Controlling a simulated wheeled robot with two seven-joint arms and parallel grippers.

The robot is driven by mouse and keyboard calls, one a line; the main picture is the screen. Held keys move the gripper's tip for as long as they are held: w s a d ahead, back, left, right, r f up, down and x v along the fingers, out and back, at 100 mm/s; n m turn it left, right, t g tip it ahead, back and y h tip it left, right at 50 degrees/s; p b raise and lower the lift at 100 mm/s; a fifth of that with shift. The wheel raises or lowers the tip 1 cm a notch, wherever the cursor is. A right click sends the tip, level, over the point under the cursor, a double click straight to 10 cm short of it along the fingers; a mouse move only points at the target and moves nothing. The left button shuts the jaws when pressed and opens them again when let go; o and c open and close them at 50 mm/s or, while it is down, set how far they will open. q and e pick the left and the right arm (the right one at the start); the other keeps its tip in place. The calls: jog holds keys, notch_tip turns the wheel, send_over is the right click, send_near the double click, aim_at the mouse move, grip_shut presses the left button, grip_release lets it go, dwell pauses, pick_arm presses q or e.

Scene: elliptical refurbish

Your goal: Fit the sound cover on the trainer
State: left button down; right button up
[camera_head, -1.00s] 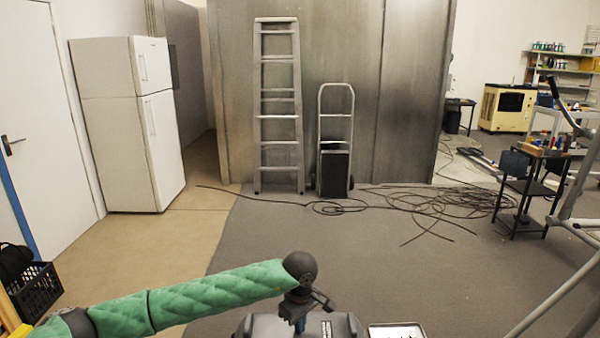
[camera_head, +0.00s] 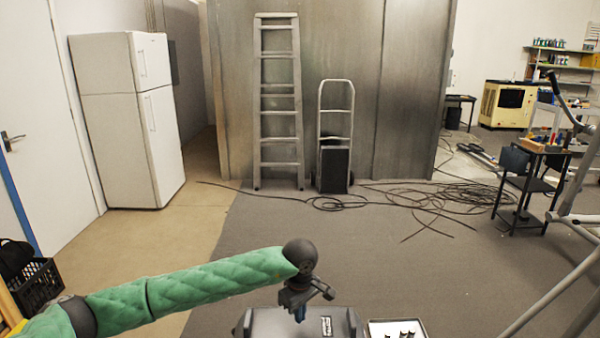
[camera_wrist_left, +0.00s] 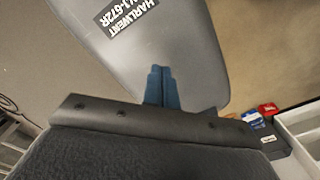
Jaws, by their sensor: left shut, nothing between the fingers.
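A dark grey smooth shell with a printed label (camera_head: 275,322) shows at the bottom of the head view. Its label side (camera_wrist_left: 165,35) fills the upper middle of the left wrist view. I cannot tell whether it is the sound cover or part of the trainer. My left gripper (camera_head: 300,315) points down over the shell's back edge in the head view. Its blue fingers (camera_wrist_left: 160,72) are shut and empty in front of the shell; contact is unclear. A grey tubular frame (camera_head: 570,200), apparently the trainer, stands at the right. My right gripper is not in view.
A tray (camera_head: 374,326) with small dark parts lies right of the shell. A black side table (camera_head: 530,185) stands at the right. Cables (camera_head: 430,200) lie on the floor behind. A ladder (camera_head: 278,100) and hand truck (camera_head: 335,135) lean at the back wall. The middle floor is clear.

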pick_arm(q)
jog(key=shift+r, duration=2.3)
